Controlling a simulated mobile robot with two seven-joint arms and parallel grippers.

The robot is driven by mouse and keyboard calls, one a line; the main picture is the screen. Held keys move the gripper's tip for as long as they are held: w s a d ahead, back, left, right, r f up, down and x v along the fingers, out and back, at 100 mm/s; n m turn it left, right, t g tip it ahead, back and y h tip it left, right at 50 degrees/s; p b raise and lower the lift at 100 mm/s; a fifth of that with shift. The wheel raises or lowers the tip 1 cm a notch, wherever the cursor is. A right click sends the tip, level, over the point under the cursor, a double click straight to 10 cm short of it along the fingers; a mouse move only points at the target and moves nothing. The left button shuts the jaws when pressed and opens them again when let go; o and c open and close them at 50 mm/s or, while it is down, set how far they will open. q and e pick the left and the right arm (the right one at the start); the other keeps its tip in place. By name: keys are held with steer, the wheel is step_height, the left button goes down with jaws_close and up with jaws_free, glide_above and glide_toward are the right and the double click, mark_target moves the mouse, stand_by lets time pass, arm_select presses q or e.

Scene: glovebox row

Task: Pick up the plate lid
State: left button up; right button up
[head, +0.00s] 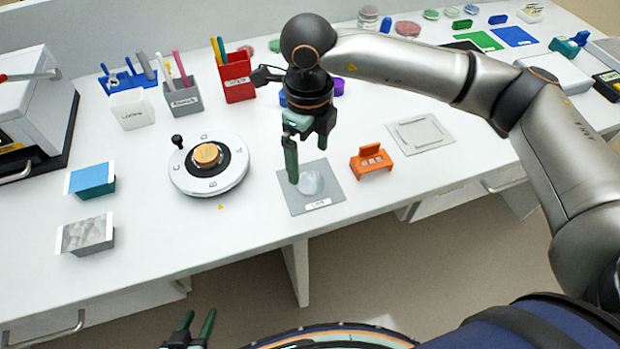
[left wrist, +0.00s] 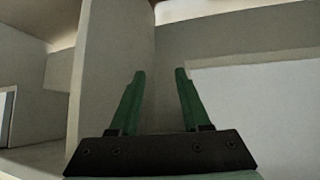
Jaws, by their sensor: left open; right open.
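The plate lid (head: 314,184) looks like a clear, pale round disc on a small grey mat (head: 327,200) with a white label, near the bench's front edge. My right gripper (head: 308,165) is open and points down just above the lid. One green finger covers the lid's left edge; I cannot tell whether it touches. My left gripper (head: 195,333) is open and empty, low in front of the bench. Its two green fingers also show in the left wrist view (left wrist: 154,75), with nothing between them.
An orange holder (head: 371,161) stands right of the mat. A round white device (head: 184,175) with an orange knob stands left. A red pen box (head: 236,85) is behind. A flat grey tray (head: 420,133) lies to the right. Bare bench lies between the mat and the white device.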

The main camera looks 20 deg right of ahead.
mark_target(307, 180)
step_height(307, 180, down, 4)
steer(key=shift+s+a+f+p, duration=0.1)
steer(key=shift+a+f+p, duration=0.05)
steer(key=shift+p, duration=0.4)
steer(key=shift+f, duration=0.55)
steer(key=c, duration=1.5)
steer(key=shift+r, duration=0.15)
